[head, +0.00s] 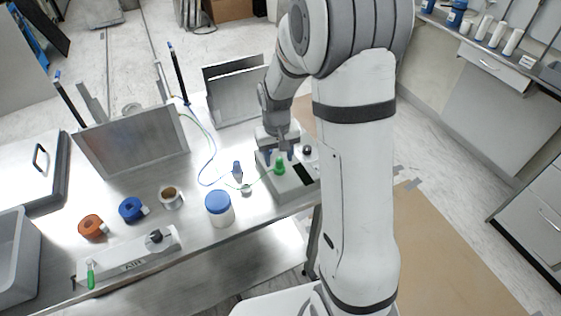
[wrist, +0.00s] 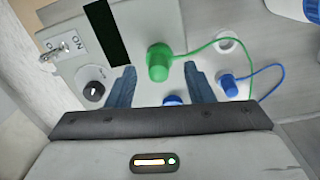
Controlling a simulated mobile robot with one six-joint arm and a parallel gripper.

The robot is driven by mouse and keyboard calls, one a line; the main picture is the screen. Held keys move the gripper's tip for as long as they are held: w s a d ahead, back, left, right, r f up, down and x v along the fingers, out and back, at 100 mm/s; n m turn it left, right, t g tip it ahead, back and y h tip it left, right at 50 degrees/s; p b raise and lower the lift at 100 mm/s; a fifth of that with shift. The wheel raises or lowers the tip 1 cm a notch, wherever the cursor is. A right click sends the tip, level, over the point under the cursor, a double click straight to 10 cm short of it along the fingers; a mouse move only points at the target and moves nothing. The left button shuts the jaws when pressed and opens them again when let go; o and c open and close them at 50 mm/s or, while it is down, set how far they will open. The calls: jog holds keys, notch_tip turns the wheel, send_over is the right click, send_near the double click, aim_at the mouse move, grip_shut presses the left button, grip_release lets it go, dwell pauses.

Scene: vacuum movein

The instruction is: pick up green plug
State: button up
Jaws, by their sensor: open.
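The green plug (head: 280,165) stands on the top of a grey box (head: 290,190) near the right end of the metal table. In the wrist view the green plug (wrist: 158,62) lies between and just ahead of my fingertips, with a green cord running right. My gripper (wrist: 160,78) is open, one blue-grey finger on each side, with a gap to the plug. In the head view my gripper (head: 279,156) is just above the box, partly hidden by my arm. A blue plug (wrist: 172,100) shows low between my fingers.
A second blue plug (wrist: 229,84) with a blue cord is right of my right finger. A black knob (wrist: 94,91) and an ON switch (wrist: 60,52) are left of my left finger. A blue-lidded jar (head: 219,208) stands left of the box.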

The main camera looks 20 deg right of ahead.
notch_tip(320, 180, down, 2)
jog(key=shift+d, duration=0.1)
jog(key=c, duration=1)
